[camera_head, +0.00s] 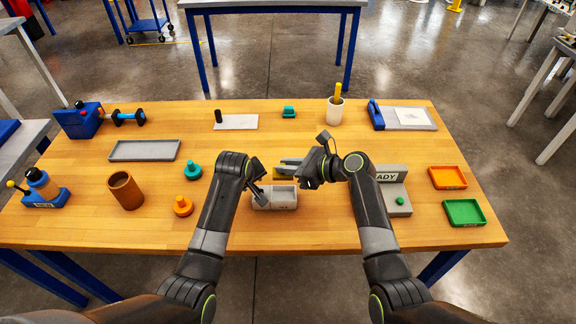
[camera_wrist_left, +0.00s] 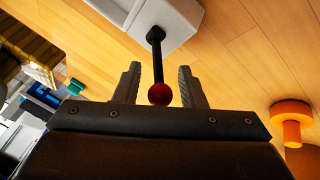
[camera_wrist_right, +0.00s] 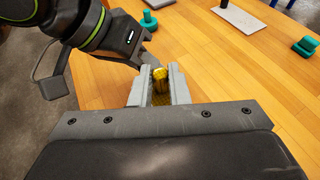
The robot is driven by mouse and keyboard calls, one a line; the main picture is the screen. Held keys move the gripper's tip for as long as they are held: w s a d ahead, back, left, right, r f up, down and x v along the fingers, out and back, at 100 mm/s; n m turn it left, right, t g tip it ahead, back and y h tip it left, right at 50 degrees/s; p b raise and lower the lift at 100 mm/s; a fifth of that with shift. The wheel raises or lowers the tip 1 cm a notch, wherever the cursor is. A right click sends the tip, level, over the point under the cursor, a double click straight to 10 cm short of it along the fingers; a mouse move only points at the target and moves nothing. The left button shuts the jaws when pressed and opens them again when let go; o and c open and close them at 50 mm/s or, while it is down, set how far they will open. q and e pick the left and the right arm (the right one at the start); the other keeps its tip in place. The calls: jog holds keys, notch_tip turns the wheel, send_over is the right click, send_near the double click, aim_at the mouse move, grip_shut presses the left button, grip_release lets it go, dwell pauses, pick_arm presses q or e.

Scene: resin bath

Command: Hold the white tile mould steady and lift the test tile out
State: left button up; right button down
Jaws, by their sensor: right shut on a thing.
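The white tile mould (camera_head: 276,198) sits on the table in front of me, with hollow compartments on top. In the left wrist view its pale body (camera_wrist_left: 178,14) carries a black rod with a red ball (camera_wrist_left: 159,94). My left gripper (camera_head: 256,180) is at the mould's left end; its jaws (camera_wrist_left: 159,82) are apart on either side of the ball, with gaps showing. My right gripper (camera_head: 284,168) is shut on an amber piece, seemingly the test tile (camera_wrist_right: 160,82), just beyond the mould. The fingers hide much of the tile, so its clearance cannot be told.
A teal knob (camera_head: 193,170) and an orange knob (camera_head: 183,206) stand left of the mould. A grey stand marked "ADY" (camera_head: 392,174), an orange tray (camera_head: 447,178) and a green tray (camera_head: 464,212) lie right.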

pick_arm(q)
jog(key=shift+o, duration=0.4)
jog(key=v, duration=1.2)
